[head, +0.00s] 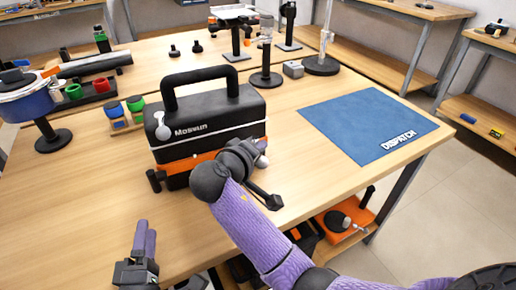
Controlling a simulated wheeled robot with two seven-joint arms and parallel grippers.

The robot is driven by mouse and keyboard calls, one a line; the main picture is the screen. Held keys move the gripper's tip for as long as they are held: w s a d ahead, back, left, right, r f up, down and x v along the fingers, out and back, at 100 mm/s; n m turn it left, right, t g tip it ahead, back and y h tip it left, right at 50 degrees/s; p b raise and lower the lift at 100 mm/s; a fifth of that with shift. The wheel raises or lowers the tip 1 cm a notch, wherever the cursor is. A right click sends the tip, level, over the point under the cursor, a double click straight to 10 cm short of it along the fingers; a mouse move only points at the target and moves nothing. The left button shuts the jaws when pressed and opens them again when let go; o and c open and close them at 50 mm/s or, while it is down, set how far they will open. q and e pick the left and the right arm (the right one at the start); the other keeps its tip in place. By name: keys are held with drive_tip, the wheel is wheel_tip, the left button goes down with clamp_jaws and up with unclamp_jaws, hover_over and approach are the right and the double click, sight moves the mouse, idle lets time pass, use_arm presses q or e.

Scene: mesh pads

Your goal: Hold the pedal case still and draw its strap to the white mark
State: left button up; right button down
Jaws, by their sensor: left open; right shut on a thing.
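The pedal case (212,107), black with a tall handle and "Mosvun" lettering, stands upright on the wooden table. An orange strap (178,164) runs along its lower front. My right gripper (262,160) is at the case's front right, shut on what appears to be the strap; its wrist hides the grip. My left gripper (146,236) is open and empty near the table's front edge, apart from the case. A white rounded fitting (162,128) shows on the case's left front. I cannot make out a white mark on the strap.
A blue "DISPATCH" mat (368,125) lies right of the case. Several stands are behind. Bare table lies left of the case.

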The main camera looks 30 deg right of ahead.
sight(158, 181)
idle(0.8)
use_arm(q)
drive_tip(key=o, duration=0.4)
drive_tip(key=shift+c, duration=0.2)
drive_tip(key=shift+s+d+n, duration=0.1)
drive_tip(key=shift+n, duration=0.4)
drive_tip(key=n, duration=0.5)
drive_tip(key=s+d+r+n+y, duration=0.1)
drive_tip(key=n, duration=0.4)
drive_tip(key=n+g+y, duration=0.1)
drive_tip(key=n, duration=0.4)
drive_tip(key=shift+s+d+r+n, duration=0.2)
drive_tip(key=shift+d+r+n, duration=0.1)
drive_tip(key=shift+r+n, duration=0.1)
drive_tip(key=shift+w+r+n, duration=0.1)
drive_tip(key=shift+r+n, duration=0.15)
drive_tip(key=shift+n, duration=0.95)
drive_tip(key=x, duration=1.1)
drive_tip(key=shift+w+f, duration=0.25)
drive_tip(key=shift+w, duration=0.1)
clamp_jaws()
